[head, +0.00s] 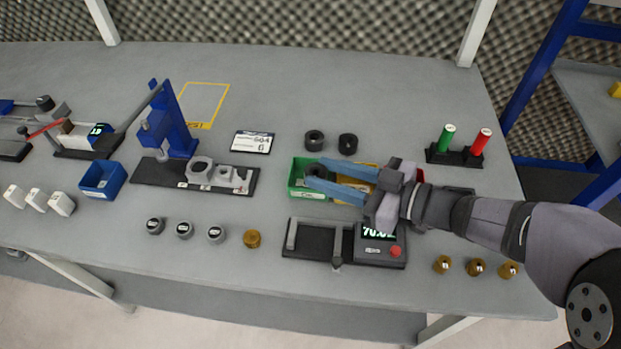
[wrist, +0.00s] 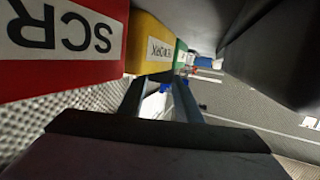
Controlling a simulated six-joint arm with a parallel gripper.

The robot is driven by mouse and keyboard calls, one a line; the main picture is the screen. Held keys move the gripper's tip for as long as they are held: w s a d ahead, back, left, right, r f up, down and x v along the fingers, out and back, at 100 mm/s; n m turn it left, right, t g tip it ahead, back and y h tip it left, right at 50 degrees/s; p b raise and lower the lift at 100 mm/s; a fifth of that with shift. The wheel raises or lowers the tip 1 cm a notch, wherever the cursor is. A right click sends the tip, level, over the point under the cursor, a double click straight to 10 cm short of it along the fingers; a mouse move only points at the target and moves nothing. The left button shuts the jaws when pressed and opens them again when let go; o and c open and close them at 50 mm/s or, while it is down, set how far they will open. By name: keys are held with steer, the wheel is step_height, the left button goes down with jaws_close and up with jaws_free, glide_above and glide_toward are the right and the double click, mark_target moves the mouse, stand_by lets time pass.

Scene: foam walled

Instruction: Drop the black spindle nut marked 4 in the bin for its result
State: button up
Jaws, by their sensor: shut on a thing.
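My gripper (head: 316,173) is over the green bin (head: 297,188), with blue fingers reaching in from the right. It is shut on a black spindle nut (head: 315,170), which shows between the fingertips at the bin. I cannot read a 4 on it or tell its exact height. The yellow bin (head: 369,171) is partly covered by my fingers, and the red bin (head: 421,175) is mostly hidden by my wrist. In the wrist view the red bin (wrist: 100,45) reads "SCR", the yellow bin (wrist: 150,28) carries a rework label, and the green bin (wrist: 180,48) lies beyond.
Two black nuts (head: 314,139) (head: 347,143) stand behind the bins. A gauge with a lit display (head: 378,232), seemingly starting with 70, lies in front. Red and green plugs (head: 481,141) (head: 447,137) stand at right. A blue press (head: 170,125) is left.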

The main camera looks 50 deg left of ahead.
steer(key=o, duration=1.1)
steer(key=shift+b+v, duration=0.75)
steer(key=shift+v, duration=2.9)
